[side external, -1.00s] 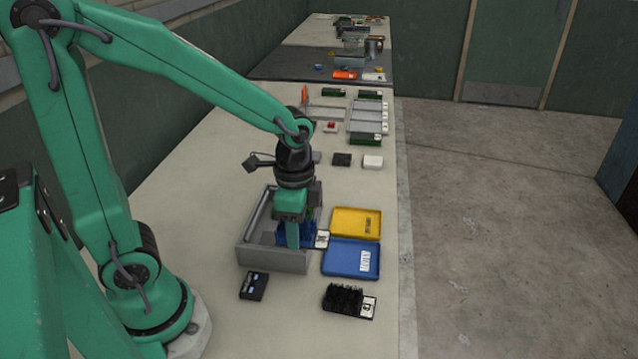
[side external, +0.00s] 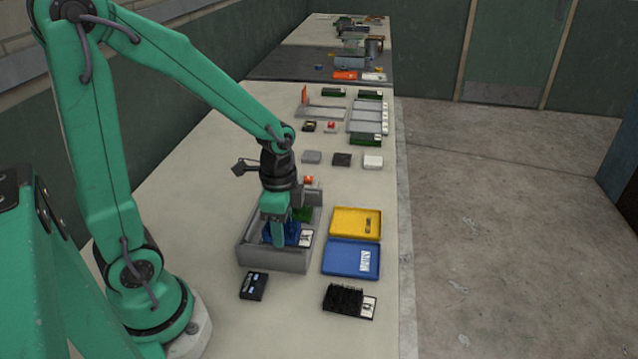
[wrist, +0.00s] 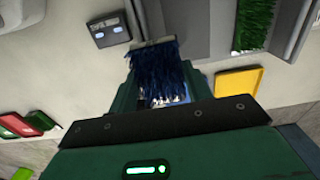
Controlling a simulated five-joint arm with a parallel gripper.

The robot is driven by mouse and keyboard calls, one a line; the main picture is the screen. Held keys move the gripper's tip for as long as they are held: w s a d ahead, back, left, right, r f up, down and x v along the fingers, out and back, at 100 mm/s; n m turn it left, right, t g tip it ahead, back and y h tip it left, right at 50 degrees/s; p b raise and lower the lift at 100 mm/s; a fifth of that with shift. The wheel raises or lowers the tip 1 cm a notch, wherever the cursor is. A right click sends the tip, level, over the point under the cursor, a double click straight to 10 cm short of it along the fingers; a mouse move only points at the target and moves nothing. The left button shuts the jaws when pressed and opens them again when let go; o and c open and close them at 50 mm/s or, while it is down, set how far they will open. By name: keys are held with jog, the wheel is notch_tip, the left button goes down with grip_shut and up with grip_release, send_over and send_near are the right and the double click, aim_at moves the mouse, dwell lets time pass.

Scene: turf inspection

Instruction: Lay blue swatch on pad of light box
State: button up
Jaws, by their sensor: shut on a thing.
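The blue swatch (side external: 291,232), bristly with a white label at its right end, is held in my gripper (side external: 278,242). It also shows in the wrist view (wrist: 157,66) between my jaws. My gripper is shut on it, pointing down over the open grey box (side external: 272,261). The swatch appears over or inside that box; I cannot tell whether it touches the floor. A green swatch (side external: 303,213) is at the far right part of the box, also in the wrist view (wrist: 255,22). I cannot tell which part is the light box's pad.
A yellow tray (side external: 348,224) and a blue tray (side external: 345,261) lie right of the box. A black bristly swatch (side external: 342,299) and a small black device (side external: 254,286) are in front. Small blocks and grey racks (side external: 365,118) stand farther back. Bare bench lies left of the box.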

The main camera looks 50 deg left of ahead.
jog(key=a+f, duration=0.1)
jog(key=a, duration=0.1)
jog(key=w+a+f, duration=0.1)
jog(key=a, duration=0.1)
jog(key=a+f, duration=0.1)
jog(key=a, duration=0.1)
jog(key=shift+w+f, duration=0.3)
jog(key=shift+f, duration=0.1)
jog(key=shift+f, duration=2)
jog(key=shift+f, duration=0.15)
jog(key=o, duration=0.9)
jog(key=shift+o, duration=0.2)
notch_tip(320, 180, up, 12)
jog(key=shift+r, duration=0.2)
